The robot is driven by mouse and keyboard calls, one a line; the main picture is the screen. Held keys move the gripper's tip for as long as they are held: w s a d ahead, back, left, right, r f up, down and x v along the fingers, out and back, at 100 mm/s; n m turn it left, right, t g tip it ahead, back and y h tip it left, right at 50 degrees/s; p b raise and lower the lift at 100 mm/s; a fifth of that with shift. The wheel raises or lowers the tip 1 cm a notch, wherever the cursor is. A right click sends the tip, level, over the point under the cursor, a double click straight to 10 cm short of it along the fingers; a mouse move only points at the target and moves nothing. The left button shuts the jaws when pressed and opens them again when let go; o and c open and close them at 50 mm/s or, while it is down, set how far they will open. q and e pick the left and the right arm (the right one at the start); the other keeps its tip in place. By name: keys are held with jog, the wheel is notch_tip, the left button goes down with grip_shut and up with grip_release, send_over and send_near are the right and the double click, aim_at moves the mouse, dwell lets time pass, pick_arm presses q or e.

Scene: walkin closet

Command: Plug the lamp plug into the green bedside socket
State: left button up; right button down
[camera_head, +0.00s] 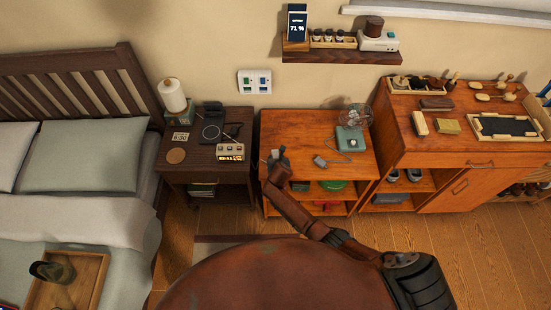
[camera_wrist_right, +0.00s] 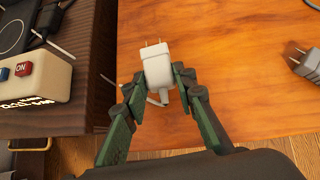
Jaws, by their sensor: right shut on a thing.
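My right gripper (camera_head: 278,158) is over the left part of the orange wooden cabinet. In the right wrist view its green fingers (camera_wrist_right: 160,84) are shut on a white two-prong plug (camera_wrist_right: 157,69), prongs pointing away from the gripper, with a cord below it. In the head view the gripper mostly hides this plug. A white wall socket plate (camera_head: 254,82) with small green and blue marks is on the wall above the gap between nightstand and cabinet, apart from the gripper. A white-shaded lamp (camera_head: 172,95) stands at the back of the dark nightstand. My left gripper is not in view.
A second, grey plug (camera_head: 320,161) lies on the cabinet top (camera_head: 290,125), right of the gripper; a small fan (camera_head: 356,116) stands behind it. The dark nightstand (camera_head: 200,162) holds a clock box (camera_head: 231,152) and a charging pad. A shelf (camera_head: 340,57) hangs above.

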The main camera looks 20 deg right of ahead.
jog(key=shift+r+p, duration=1.25)
